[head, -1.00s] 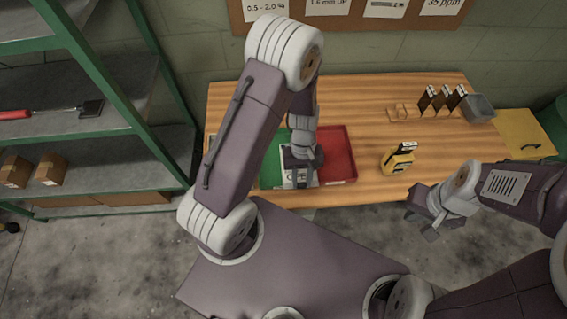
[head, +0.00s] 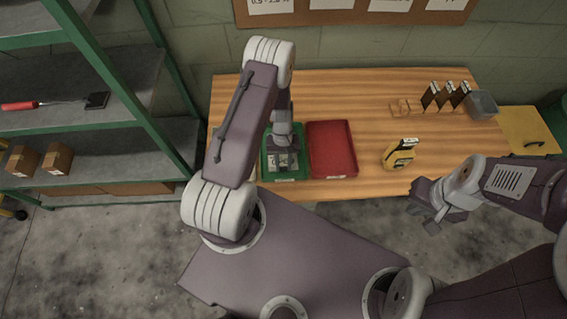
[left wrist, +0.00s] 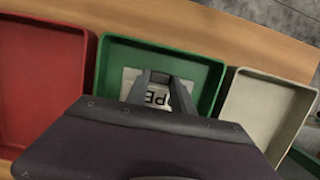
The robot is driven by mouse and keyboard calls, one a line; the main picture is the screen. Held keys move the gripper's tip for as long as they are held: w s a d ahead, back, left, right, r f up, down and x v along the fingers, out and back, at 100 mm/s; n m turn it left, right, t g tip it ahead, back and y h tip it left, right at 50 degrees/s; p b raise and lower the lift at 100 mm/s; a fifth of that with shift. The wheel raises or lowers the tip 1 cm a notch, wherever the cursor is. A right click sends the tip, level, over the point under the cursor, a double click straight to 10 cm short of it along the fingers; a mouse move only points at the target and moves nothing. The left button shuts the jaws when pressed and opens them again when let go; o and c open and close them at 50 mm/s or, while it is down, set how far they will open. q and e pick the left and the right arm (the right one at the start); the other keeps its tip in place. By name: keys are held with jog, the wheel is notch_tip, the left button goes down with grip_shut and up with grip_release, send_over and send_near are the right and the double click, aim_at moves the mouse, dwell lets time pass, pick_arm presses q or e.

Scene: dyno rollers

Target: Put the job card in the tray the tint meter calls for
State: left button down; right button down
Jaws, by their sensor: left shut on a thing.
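The job card (left wrist: 131,75) is a pale card with large dark print. My left gripper (left wrist: 161,88) is shut on it, over the green tray (left wrist: 208,67). In the head view the green tray (head: 304,158) has my left gripper (head: 283,160) low inside it. I cannot tell whether the card touches the tray floor. The red tray (head: 331,148) is empty, to the right. A pale tray (left wrist: 262,108) shows in the left wrist view. The yellow tint meter (head: 399,157) stands on the table; its reading is too small to make out. My right gripper (head: 424,218) looks open and empty.
A small wooden rack (head: 400,107), several dark sample pieces (head: 444,96) and a grey bin (head: 482,104) stand at the back right of the wooden table (head: 365,100). A green-framed shelf (head: 120,95) is at the left. Notices hang on the board behind.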

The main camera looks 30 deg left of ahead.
pick_arm(q)
jog(key=shift+f, duration=0.1)
jog(key=c, duration=1.1)
grip_release()
jog(key=shift+d, duration=0.1)
jog(key=b+v, duration=0.1)
jog(key=v, duration=1.1)
jog(key=s+d+r+m+t+y, duration=0.1)
jog(key=s+d+r+m+t, duration=0.2)
jog(key=s+r, duration=0.6)
notch_tip(320, 180, up, 3)
jog(key=d+m, duration=0.2)
jog(key=m, duration=0.1)
jog(key=shift+t, duration=0.3)
